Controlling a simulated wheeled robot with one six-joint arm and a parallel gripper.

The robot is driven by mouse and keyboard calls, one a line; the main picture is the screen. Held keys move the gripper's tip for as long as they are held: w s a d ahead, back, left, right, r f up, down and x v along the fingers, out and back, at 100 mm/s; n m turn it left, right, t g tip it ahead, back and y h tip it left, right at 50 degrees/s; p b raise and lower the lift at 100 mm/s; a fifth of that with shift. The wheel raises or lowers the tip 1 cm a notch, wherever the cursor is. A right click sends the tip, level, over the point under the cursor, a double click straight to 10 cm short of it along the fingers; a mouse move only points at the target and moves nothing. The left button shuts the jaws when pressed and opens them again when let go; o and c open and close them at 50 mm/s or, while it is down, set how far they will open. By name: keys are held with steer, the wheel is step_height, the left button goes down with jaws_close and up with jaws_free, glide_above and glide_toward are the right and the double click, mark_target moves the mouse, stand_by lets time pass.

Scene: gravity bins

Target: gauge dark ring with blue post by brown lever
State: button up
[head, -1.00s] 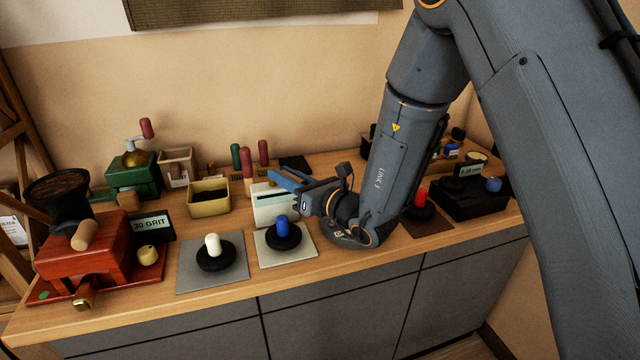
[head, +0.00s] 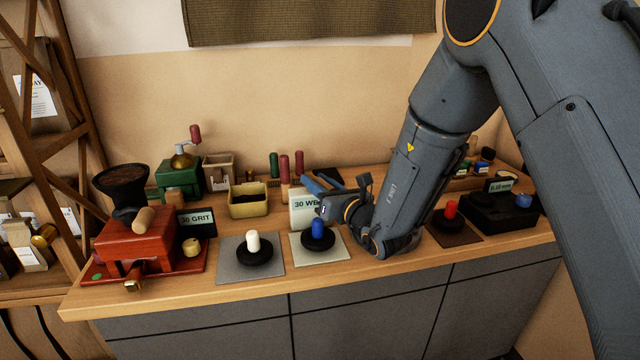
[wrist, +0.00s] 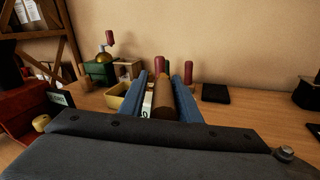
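The dark ring with a blue post (head: 318,230) sits on a pale square mat (head: 335,257) at the front of the counter, post upright. My gripper (head: 318,184) is just behind and above it, pointing left and back, by a white box (head: 303,203) with a partly covered label. In the wrist view my blue fingers (wrist: 163,92) are apart. A brown rounded bar, apparently the brown lever (wrist: 164,99), shows between them, with a gap at its left; contact at its right cannot be told. I cannot make this bar out in the head view.
A ring with a white post (head: 252,247) on a grey mat is to the left; one with a red post (head: 450,212) is to the right. A red grinder (head: 145,238), yellow bin (head: 249,207), upright handles (head: 299,162) and black device (head: 500,212) stand around.

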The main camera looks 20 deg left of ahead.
steer(key=shift+o, duration=0.9)
steer(key=shift+w+d, duration=0.15)
steer(key=shift+d, duration=0.05)
steer(key=b+v, duration=0.2)
steer(key=v, duration=0.5)
steer(key=shift+s+d, duration=0.25)
steer(key=shift+d, duration=0.05)
